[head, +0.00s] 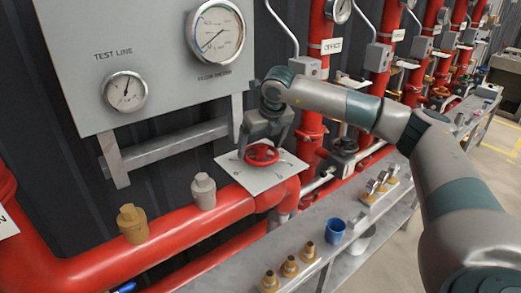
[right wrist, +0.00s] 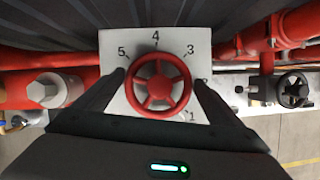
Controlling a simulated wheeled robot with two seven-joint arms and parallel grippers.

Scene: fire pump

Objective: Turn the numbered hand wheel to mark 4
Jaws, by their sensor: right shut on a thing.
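The red hand wheel (head: 262,154) sits on a pale square plate (head: 288,174) above the red pipe. In the right wrist view the wheel (right wrist: 158,88) is in the middle of the plate, with 5, 4, 3 and 1 readable around it; the 2 is partly hidden by a finger. Mark 4 (right wrist: 155,37) is at the top of the plate. My right gripper (head: 263,142) comes down on the wheel from above, its two dark fingers on opposite sides of the rim, shut on it. I cannot make out a pointer on the wheel. My left gripper is not in view.
A grey gauge panel (head: 140,50) stands behind at the left. A grey cap (head: 203,190) and a brass cap (head: 132,223) stand on the red pipe. A shelf in front holds a blue cup (head: 335,231) and several brass fittings. A black valve wheel (right wrist: 293,90) is at the right.

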